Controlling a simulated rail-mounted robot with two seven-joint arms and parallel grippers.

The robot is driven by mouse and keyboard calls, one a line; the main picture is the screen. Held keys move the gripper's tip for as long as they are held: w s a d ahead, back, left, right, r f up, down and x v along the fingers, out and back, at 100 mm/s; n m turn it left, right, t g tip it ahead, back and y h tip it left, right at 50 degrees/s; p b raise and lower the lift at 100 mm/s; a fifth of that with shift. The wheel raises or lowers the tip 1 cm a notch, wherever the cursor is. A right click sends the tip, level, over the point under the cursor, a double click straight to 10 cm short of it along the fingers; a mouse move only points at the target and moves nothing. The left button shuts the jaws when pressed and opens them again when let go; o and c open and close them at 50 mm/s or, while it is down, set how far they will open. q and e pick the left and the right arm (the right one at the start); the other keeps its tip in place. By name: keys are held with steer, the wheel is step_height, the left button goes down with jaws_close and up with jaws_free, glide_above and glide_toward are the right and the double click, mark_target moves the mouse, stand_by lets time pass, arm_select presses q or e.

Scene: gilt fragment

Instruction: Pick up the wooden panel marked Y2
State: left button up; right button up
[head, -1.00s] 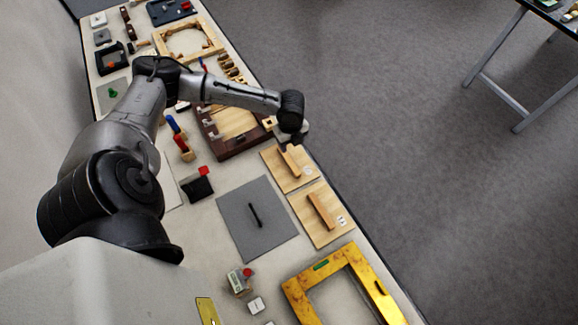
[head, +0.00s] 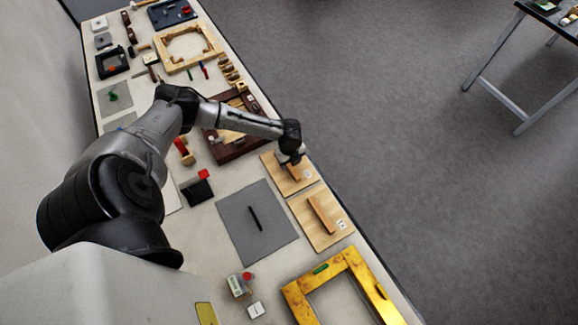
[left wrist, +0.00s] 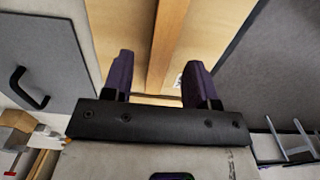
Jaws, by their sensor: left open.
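Two pale wooden panels, each with a raised wooden bar, lie near the table's right edge in the head view. The upper panel (head: 274,165) is partly covered by my left gripper (head: 296,167), which is directly over its bar. The lower panel (head: 309,231) is clear, with a small white label by its bar. The labels are too small to read, so I cannot tell which is Y2. In the left wrist view my open left gripper (left wrist: 160,83) has a wooden bar (left wrist: 166,45) in line between its dark fingers. I cannot tell how far the fingertips are above it. My right gripper is not in view.
A grey plate (head: 235,228) with a black handle lies left of the panels. Past the table's right edge is open floor.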

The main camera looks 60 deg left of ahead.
mark_target(289, 166)
arm_select(q)
steer(key=shift+f, duration=1.2)
jaws_close()
